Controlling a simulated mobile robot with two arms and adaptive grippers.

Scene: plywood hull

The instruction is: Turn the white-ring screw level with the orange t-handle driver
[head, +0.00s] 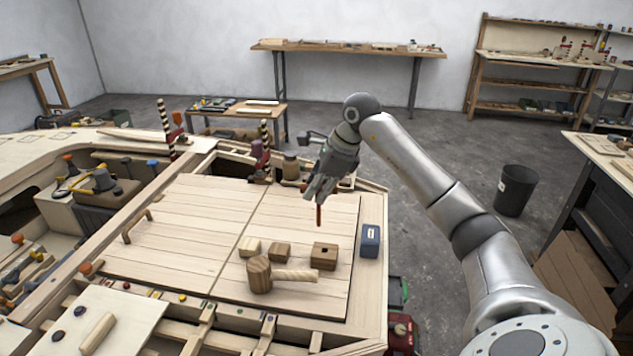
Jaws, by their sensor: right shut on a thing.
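My right gripper (320,190) hangs above the right half of the plank deck, fingers pointing down. It is shut on a slim orange-brown piece, which looks like part of the orange t-handle driver (319,215). The piece points straight down, and its upper part is hidden by the fingers. I cannot tell whether its lower end touches the deck. I cannot make out which has a white ring. My left gripper is not in view.
A raised wooden handle (137,226) is at the deck's left. The deck's left half is mostly clear. A black bin (515,190) stands on the floor.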

